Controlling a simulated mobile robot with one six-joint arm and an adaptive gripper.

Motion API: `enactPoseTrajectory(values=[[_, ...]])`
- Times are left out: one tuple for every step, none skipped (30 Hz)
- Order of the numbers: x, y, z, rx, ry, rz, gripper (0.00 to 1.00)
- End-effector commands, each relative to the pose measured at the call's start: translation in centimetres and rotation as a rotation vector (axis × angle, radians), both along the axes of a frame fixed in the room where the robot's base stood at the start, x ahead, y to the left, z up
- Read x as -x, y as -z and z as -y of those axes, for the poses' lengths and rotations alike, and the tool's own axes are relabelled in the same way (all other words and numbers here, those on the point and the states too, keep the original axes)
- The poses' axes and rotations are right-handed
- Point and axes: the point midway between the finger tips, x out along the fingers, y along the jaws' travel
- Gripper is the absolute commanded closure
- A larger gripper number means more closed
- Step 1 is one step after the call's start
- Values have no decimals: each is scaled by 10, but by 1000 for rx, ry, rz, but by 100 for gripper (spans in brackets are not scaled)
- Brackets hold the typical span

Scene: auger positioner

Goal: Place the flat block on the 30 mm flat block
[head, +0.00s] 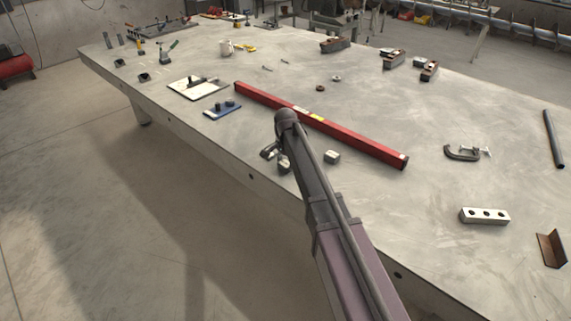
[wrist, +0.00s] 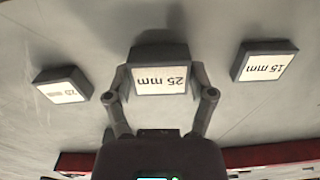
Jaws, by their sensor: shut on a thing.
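My gripper (wrist: 160,92) is shut on a dark flat block (wrist: 161,82) whose white label reads "25 mm" upside down in the wrist view. One finger lies on each side of it. A second flat block (wrist: 61,85) sits apart at left; its label is blurred and I cannot tell whether it reads 30 mm. A third flat block (wrist: 264,62) at right is labelled "15 mm". My arm partly hides the blocks there, and whether the held block touches the table is unclear.
A long red beam (head: 350,134) lies across the table beyond the blocks; it also shows in the wrist view (wrist: 270,155). The near table edge is close to the blocks. Bare table lies right of them.

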Motion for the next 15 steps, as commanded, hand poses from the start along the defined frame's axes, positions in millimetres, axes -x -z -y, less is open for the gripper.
enactPoseTrajectory(values=[[0,-6,0,0,0,0,90],[0,-8,0,0,0,0,90],[0,-10,0,0,0,0,90],[0,-13,0,0,0,0,90],[0,-15,0,0,0,0,90],[0,-19,0,0,0,0,90],[0,-21,0,0,0,0,90],[0,-24,0,0,0,0,90],[0,-28,0,0,0,0,90],[0,-30,0,0,0,0,90],[0,-33,0,0,0,0,90],[9,-32,2,0,0,0,90],[17,-31,5,0,0,0,90],[24,-31,7,0,0,0,90],[32,-32,9,0,0,0,90]])
